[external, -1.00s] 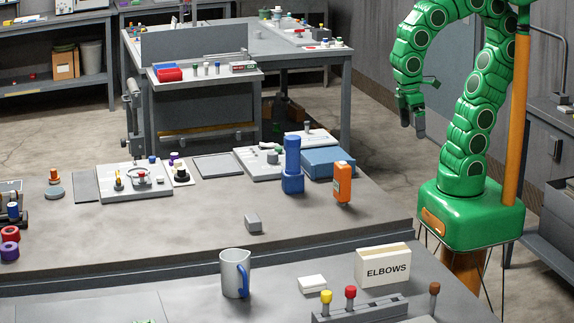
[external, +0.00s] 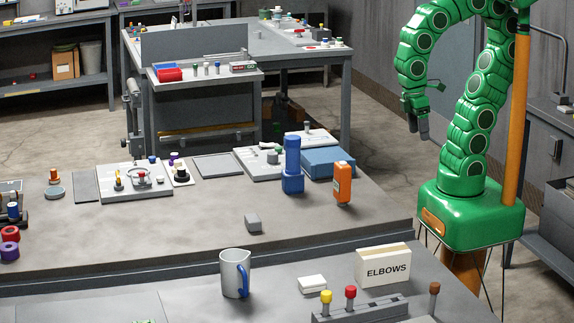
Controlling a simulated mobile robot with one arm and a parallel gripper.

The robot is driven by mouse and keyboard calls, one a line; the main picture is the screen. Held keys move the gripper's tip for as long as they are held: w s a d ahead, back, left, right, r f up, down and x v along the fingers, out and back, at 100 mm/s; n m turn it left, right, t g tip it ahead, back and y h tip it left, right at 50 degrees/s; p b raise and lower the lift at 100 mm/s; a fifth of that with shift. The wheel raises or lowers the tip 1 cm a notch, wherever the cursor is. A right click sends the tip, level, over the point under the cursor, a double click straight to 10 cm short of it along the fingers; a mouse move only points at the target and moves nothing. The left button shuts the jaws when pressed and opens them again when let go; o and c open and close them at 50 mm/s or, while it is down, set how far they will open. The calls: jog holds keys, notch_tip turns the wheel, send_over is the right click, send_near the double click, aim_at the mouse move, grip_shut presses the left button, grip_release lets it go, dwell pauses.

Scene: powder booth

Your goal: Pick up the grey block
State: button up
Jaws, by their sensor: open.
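The small grey block (external: 253,223) sits on the bare front part of the grey bench, near the middle of the external view. My gripper (external: 418,130) hangs fingers-down from the green arm at the upper right, well above and to the right of the block. Its dark fingers are seen nearly edge-on, with a small gap between them. It is open and nothing shows between the fingers.
A blue upright tool (external: 292,168) and an orange device (external: 343,183) stand on the bench between my gripper and the block. A blue box (external: 328,164) lies behind them. A white mug (external: 235,273) and an ELBOWS box (external: 383,265) stand on the nearer bench. Bench around the block is clear.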

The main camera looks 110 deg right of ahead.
jog(key=w+a+r+m+g+y, duration=0.1)
jog(key=w+a+m+y, duration=0.1)
jog(key=w+a, duration=0.35)
jog(key=w+a+r+m+y, duration=0.1)
jog(key=w+a+m+y, duration=0.1)
jog(key=w, duration=0.7)
jog(key=m+t+y, duration=0.1)
jog(key=m+y, duration=0.6)
jog(key=m, duration=0.2)
send_over(252, 217)
jog(key=s, duration=1)
notch_tip(252, 217, down, 8)
jog(key=w+d+f+m, duration=0.1)
jog(key=w+d+f, duration=0.1)
jog(key=w, duration=0.1)
jog(key=w+d+f+m+t+y, duration=0.1)
jog(key=w+d+f+m, duration=0.1)
jog(key=w+f, duration=0.1)
jog(key=w+d+f+m+t+y, duration=0.1)
jog(key=w+d+f, duration=0.1)
jog(key=w+f, duration=0.1)
jog(key=shift+w+d+m, duration=0.3)
jog(key=shift+w+m, duration=0.1)
jog(key=shift+w, duration=0.2)
jog(key=shift+x, duration=3.85)
jog(key=shift+s+f, duration=0.1)
jog(key=shift+s, duration=0.05)
jog(key=c, duration=1.1)
jog(key=shift+o, duration=0.2)
